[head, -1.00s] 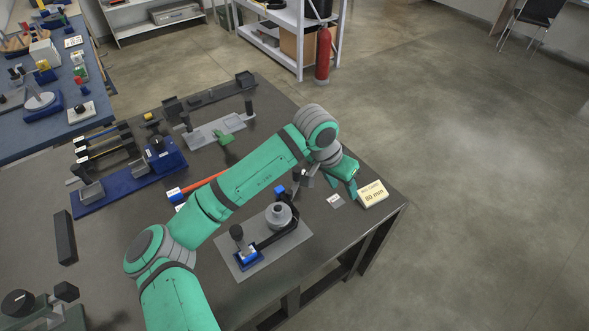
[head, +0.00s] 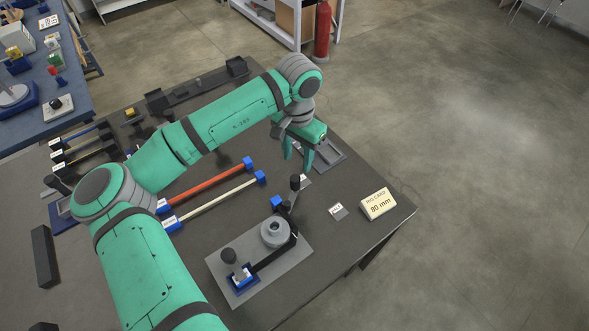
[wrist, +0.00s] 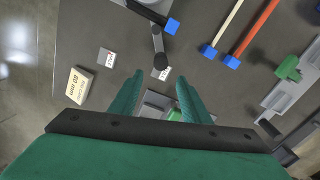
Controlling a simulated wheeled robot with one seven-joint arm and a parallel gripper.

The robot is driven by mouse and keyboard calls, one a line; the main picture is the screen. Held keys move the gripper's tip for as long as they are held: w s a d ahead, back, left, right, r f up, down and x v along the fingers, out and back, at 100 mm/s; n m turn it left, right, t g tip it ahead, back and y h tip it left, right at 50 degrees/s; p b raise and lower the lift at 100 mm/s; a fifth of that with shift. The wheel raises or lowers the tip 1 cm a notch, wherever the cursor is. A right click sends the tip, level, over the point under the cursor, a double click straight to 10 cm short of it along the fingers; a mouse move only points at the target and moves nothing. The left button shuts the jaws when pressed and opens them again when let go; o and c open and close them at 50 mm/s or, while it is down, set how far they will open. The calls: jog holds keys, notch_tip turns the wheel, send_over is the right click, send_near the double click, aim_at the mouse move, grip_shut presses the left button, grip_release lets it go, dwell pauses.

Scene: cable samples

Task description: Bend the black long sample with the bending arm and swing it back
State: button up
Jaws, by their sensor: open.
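The bending jig's grey plate (head: 228,262) lies near the table's front edge, with a round grey post (head: 275,229) on it. The black long sample (head: 272,258) runs from a blue clamp (head: 240,276) past the post. It appears bent around the post, its blue-capped end (head: 276,202) pointing away from the clamp. The bending arm's upright black handle (head: 294,183) stands behind that end; its knob (wrist: 160,61) also shows in the wrist view. My gripper (head: 297,163) is open and empty, just beyond the handle. In the wrist view the knob appears between my fingertips (wrist: 160,76), apparently without contact.
A red rod (head: 208,184) and a cream rod (head: 218,200), both blue-capped, lie left of the jig. A card marked 80 mm (head: 377,204) and a small tag (head: 338,211) are to the right. A grey fixture (head: 325,153) lies behind my gripper.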

aim_at(295, 178)
jog(key=f, duration=0.6)
jog(key=s+f, duration=0.1)
jog(key=f, duration=0.2)
jog(key=shift+a, duration=0.4)
jog(key=shift+w+d+f, duration=0.1)
jog(key=shift+f, duration=0.4)
grip_shut()
jog(key=shift+w, duration=0.1)
